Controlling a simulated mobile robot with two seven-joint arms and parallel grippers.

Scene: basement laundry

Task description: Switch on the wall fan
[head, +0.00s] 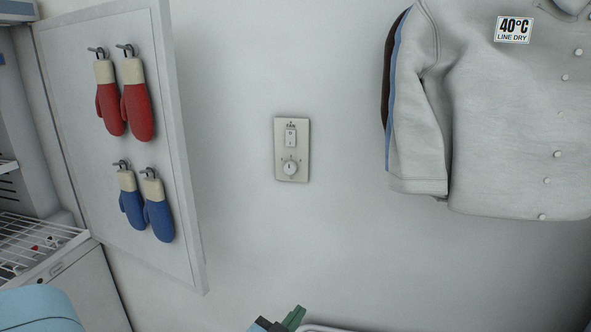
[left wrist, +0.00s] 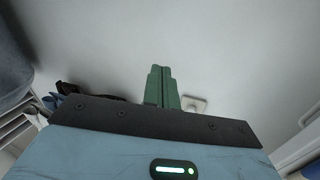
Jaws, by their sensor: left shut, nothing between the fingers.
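A beige wall plate (head: 292,150) is fixed to the white wall near the middle of the head view. It carries a small label, a white rocker switch (head: 291,137) and below it a round white dial (head: 290,167). The rocker's on or off position is too small to tell. My left gripper (head: 290,320) shows its green fingers at the bottom edge, below the plate and apart from it. In the left wrist view its fingers (left wrist: 162,84) are together and empty, with a pale plate-like shape (left wrist: 194,104) behind them. No fan and no right gripper show.
A white board (head: 82,150) at left holds red mittens (head: 137,98) and blue mittens (head: 158,212) on hooks. A grey shirt (head: 500,120) with a "40°C line dry" tag (head: 514,30) hangs at right. A wire rack (head: 40,245) stands lower left. The wall around the plate is clear.

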